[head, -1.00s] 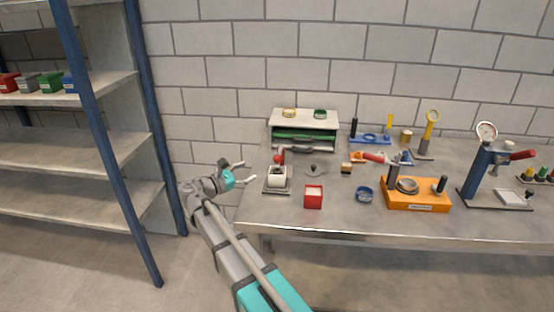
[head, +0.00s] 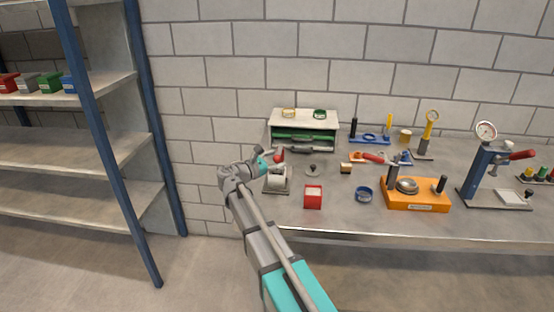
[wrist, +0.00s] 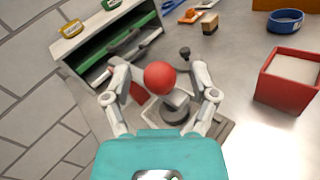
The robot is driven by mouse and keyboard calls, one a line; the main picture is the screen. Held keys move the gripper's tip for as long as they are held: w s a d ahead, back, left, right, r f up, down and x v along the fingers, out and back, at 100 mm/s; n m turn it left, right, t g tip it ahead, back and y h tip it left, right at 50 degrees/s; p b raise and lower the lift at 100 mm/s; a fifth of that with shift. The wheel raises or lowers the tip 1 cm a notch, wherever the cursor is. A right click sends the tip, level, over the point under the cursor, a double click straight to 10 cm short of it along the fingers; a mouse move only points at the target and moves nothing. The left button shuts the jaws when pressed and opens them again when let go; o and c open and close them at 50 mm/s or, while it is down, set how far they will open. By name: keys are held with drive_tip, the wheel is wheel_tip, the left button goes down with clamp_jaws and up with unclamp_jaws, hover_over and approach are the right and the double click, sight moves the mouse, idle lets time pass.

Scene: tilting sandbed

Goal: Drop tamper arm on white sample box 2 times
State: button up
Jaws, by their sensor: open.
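The tamper arm's red ball knob (wrist: 160,78) shows between the two fingers of my gripper (wrist: 158,86) in the wrist view. The fingers are spread, with a gap on each side of the knob. In the head view the red knob (head: 280,155) is at the left end of the bench, and my gripper (head: 270,157) reaches it from the left. Below it stands the white sample box (head: 277,180) on a grey base plate. The wrist view shows the base plate (wrist: 218,130), but the knob and my gripper hide much of the box and tamper arm.
A red box (head: 313,198) stands to the right on the bench (head: 340,225). Behind is a low shelf unit (head: 305,117) with green and grey items. A blue ring (head: 364,194) and an orange fixture (head: 418,205) sit farther right. A rack (head: 80,100) stands left.

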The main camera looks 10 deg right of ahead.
drive_tip(key=shift+w+d, duration=0.15)
drive_tip(key=shift+d, duration=0.1)
clamp_jaws()
idle(0.3)
